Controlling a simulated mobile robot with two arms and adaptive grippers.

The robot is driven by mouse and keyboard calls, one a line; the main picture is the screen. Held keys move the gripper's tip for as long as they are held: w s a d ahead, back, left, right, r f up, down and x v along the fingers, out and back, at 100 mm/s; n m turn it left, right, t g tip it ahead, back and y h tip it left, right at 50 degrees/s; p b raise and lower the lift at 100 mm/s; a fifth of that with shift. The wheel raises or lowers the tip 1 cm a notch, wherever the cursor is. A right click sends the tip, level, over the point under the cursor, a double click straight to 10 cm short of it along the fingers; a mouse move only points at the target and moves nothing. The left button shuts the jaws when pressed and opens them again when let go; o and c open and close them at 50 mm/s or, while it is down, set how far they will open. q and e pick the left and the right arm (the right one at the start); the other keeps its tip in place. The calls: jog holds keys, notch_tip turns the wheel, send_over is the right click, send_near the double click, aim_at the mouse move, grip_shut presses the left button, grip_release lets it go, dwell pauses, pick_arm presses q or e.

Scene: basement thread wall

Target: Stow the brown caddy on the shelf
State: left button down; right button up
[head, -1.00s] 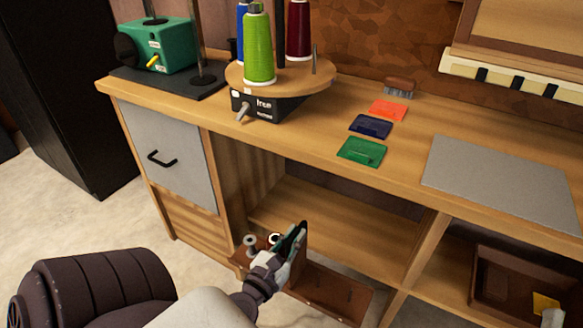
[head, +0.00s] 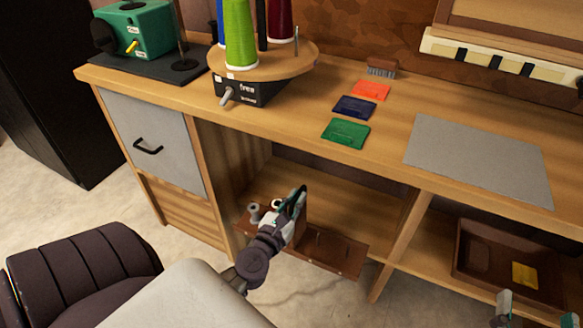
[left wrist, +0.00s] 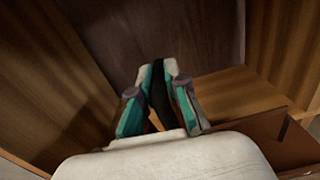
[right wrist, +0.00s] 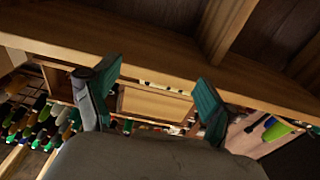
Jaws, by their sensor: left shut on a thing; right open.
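The brown caddy (head: 338,252) has a flat base with small pegs and an upright middle plate; grey spools stand at its left end. My left gripper (head: 297,203) is shut on the upright plate. The caddy is at the front of the open bay under the bench, overlapping the shelf (head: 372,212) in the head view; I cannot tell whether it touches it. The left wrist view shows the fingers (left wrist: 158,80) closed together and the caddy base (left wrist: 290,145) at right. My right gripper (head: 537,310) is open and empty at the lower right; its fingers show in the right wrist view (right wrist: 157,82).
A wooden divider (head: 400,245) bounds the bay on the right, a grey drawer cabinet (head: 150,140) on the left. A brown tray (head: 475,270) with a yellow item sits beyond the divider. The benchtop holds a spool stand (head: 265,60), coloured packets and a grey mat (head: 480,160).

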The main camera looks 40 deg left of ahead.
aim_at(303, 189)
pick_arm(q)
jog(key=shift+x, duration=4)
jog(key=f+b+x, duration=0.1)
jog(key=b+x, duration=0.1)
jog(key=x, duration=0.7)
jog(key=shift+w+f, duration=0.2)
jog(key=shift+f, duration=0.1)
pick_arm(e)
notch_tip(303, 189, up, 8)
jog(key=s+t+y, duration=0.1)
jog(key=s+t, duration=0.1)
jog(key=t, duration=0.3)
jog(key=shift+s+a+t+y, duration=0.2)
jog(key=shift+a+t+y, duration=0.1)
jog(key=shift+y, duration=0.1)
pick_arm(q)
jog(key=shift+a, duration=0.1)
pick_arm(e)
jog(key=shift+f, duration=0.1)
